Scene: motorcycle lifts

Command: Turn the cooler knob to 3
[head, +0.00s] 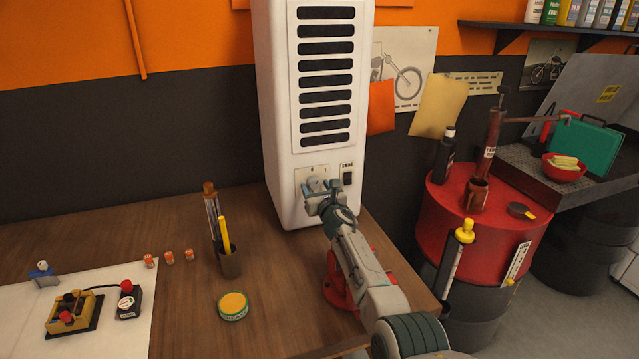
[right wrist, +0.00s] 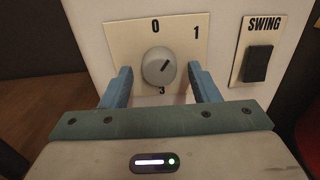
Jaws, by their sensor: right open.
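The cooler (head: 262,110) is a tall white unit with dark louvres, standing on the wooden bench. Its round grey knob (right wrist: 159,67) sits on a cream dial plate (right wrist: 121,40) marked 0 at the top, 1 at the upper right and 3 at the bottom. My right gripper (right wrist: 160,82) is open, with one blue finger on each side of the knob and visible gaps between. In the head view my right gripper (head: 318,194) partly covers the dial. My left gripper is not in view.
A black SWING switch (right wrist: 257,64) is right of the dial. On the bench (head: 185,215) are a pen cup (head: 230,263), a green-and-yellow tin (head: 233,306) and several small orange-and-white items left of my arm. A red drum (head: 440,222) stands to the right.

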